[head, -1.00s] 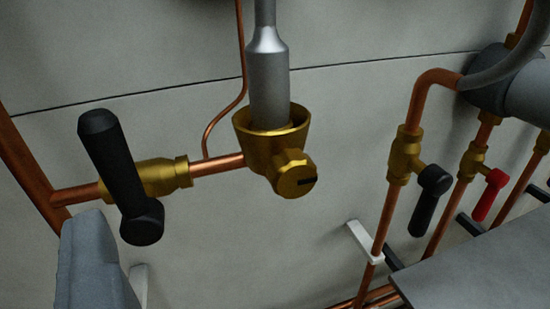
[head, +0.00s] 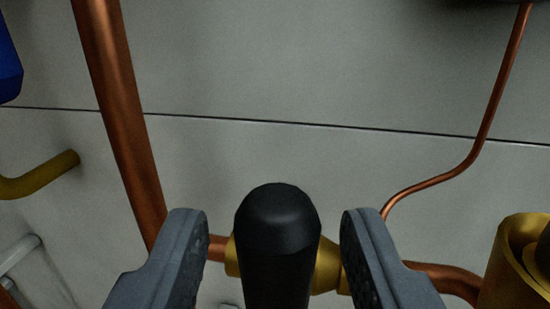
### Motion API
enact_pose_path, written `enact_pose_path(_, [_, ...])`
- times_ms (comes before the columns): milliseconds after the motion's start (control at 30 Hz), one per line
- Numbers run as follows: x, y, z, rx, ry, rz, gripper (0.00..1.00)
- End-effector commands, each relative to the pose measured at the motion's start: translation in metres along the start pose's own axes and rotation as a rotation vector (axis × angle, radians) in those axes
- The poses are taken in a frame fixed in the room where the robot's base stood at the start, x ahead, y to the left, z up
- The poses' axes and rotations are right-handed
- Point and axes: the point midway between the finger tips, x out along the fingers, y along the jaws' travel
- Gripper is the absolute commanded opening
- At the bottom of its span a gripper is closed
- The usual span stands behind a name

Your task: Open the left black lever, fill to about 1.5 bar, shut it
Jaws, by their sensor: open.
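The left black lever (head: 277,240) stands at the bottom middle of the head view, its rounded end toward me. My gripper (head: 273,235) is open, with one grey finger on each side of the lever. A gap shows between the lever and each finger. The lever's brass valve body (head: 328,265) sits behind it on a copper pipe, partly hidden by the lever and the right finger. The lever's lower end is out of view. No pressure gauge is in view.
A thick copper pipe (head: 122,120) runs down on the left. A thin copper pipe (head: 480,140) bends down on the right. A brass fitting (head: 515,260) stands at the lower right. A blue part (head: 8,65) and a yellow pipe (head: 40,178) are at the left edge.

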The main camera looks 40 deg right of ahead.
Motion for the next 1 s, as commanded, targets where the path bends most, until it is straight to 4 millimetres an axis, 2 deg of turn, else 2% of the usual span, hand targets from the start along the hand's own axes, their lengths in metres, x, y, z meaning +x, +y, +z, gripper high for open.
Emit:
enact_pose_path(200, [0.018,0.0,0.002,-0.001,-0.002,0.001,0.41])
enact_pose_path(533, [0.02,0.001,0.001,-0.002,-0.002,0.001,0.41])
enact_pose_path(567, [0.02,0.001,0.001,-0.001,-0.002,0.001,0.36])
enact_pose_path(600, [0.02,0.001,0.001,-0.001,-0.002,0.001,0.25])
enact_pose_path(700, [0.02,0.001,0.001,-0.001,-0.002,0.001,0.0])
enact_pose_path(767, [0.02,0.001,0.001,-0.001,-0.002,0.001,0.0])
enact_pose_path(800, [0.028,0.01,0.001,-0.003,0.0,0.003,0.0])
enact_pose_path(1000, [0.025,0.007,0.0,-0.016,-0.006,0.013,0.0])
